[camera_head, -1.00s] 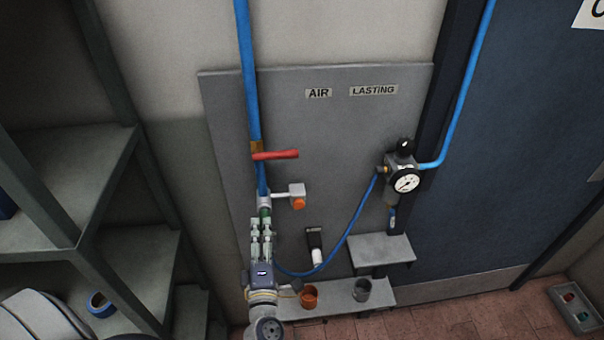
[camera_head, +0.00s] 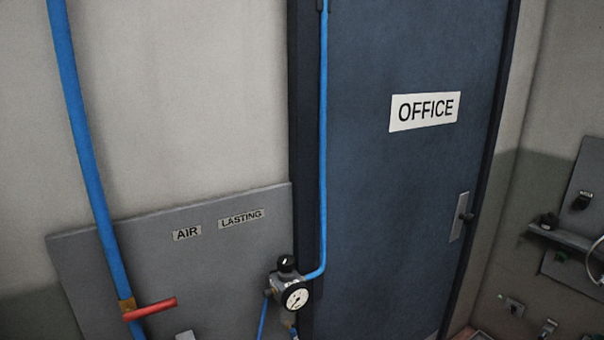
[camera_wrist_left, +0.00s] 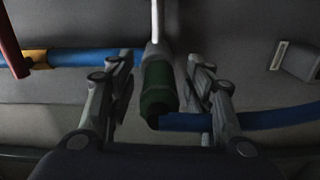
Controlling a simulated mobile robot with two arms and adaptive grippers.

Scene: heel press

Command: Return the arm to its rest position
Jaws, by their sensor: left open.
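My left gripper (camera_wrist_left: 159,66) shows only in the left wrist view. Its two fingers are open and apart, one on each side of a green coupling (camera_wrist_left: 158,88). A gap shows between each finger and the coupling. A blue hose (camera_wrist_left: 240,120) leaves the coupling to the right. A blue pipe (camera_wrist_left: 95,57) with a brass fitting (camera_wrist_left: 36,60) and a red lever (camera_wrist_left: 12,45) lies to the left. In the head view the red lever (camera_head: 150,309) is at the bottom left. My right gripper is in neither view.
A grey panel (camera_head: 215,275) labelled AIR and LASTING carries a pressure gauge (camera_head: 295,298). A blue door (camera_head: 400,200) with an OFFICE sign (camera_head: 424,111) is to its right. Control boxes are on the right wall. The shelf and floor by my arm are out of the head view.

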